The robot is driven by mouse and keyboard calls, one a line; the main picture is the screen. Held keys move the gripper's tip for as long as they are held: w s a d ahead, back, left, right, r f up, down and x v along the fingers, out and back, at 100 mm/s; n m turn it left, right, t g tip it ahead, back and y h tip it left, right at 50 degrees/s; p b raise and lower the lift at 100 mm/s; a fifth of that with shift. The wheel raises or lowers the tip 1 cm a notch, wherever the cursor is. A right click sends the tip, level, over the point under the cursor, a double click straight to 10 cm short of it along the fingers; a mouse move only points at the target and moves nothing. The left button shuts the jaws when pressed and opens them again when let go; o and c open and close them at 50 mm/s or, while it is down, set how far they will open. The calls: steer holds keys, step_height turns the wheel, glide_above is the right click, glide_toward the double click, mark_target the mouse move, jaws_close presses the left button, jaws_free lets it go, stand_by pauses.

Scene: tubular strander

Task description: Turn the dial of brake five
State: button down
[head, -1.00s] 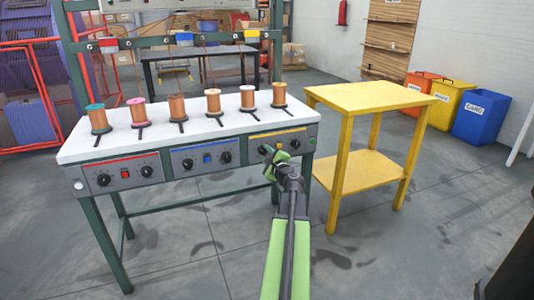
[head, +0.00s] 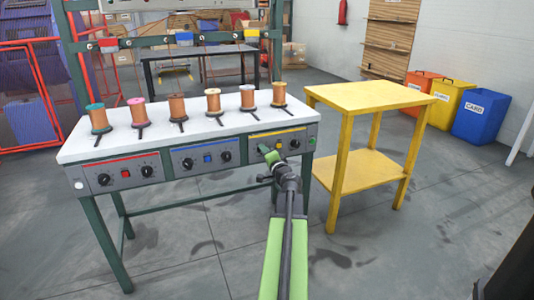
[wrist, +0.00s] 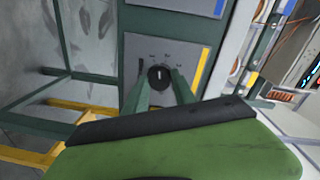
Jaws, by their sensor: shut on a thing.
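The machine's front has red, blue and yellow-striped control panels, each with two black dials. My gripper (head: 268,153) is at the left dial of the yellow-striped panel (head: 287,136) and largely hides that dial in the head view. In the wrist view the black dial (wrist: 160,75) sits between the two green fingers of my gripper (wrist: 159,84), with its white mark pointing up in the picture. The gripper is shut on this dial. The scale lettering around it is too small to read. The panel's right dial (head: 295,144) is free.
Several wire spools stand on the white machine top (head: 190,129). A yellow side table (head: 365,97) stands close to the right of the panel. The floor in front of the machine is clear.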

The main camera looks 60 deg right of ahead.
steer(key=shift+n, duration=1.8)
steer(key=c, duration=1)
jaws_free()
steer(key=shift+c, duration=0.2)
